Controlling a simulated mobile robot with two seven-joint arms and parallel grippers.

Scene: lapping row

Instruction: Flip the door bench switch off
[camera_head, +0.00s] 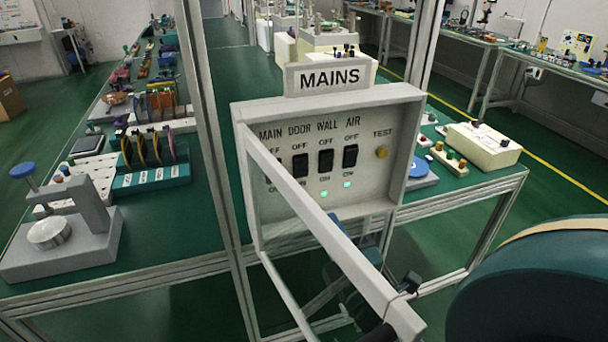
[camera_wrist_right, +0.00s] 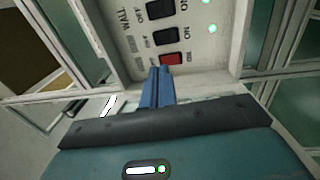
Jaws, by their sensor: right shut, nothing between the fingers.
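The grey MAINS panel (camera_head: 385,202) carries a row of rocker switches. The door switch (camera_head: 300,165) is black and sits left of the wall switch; the right wrist view shows it (camera_wrist_right: 165,36) too, beside a green light (camera_wrist_right: 212,28). A red switch (camera_wrist_right: 172,60) lies beside it, at the main end of the row. My right gripper (camera_wrist_right: 160,69) is shut and empty, its blue fingertips overlapping the edge of the red switch in the wrist view. I cannot tell whether they touch it. In the head view a white bar hides the main switch. My left gripper is not in view.
The white bar (camera_head: 325,232) slants across the panel front toward the lower right. The wall switch (camera_head: 325,161), air switch (camera_head: 350,156) and yellow test button (camera_head: 381,152) sit to the right. A metal post (camera_head: 205,120) stands left of the panel. Benches with tools flank it.

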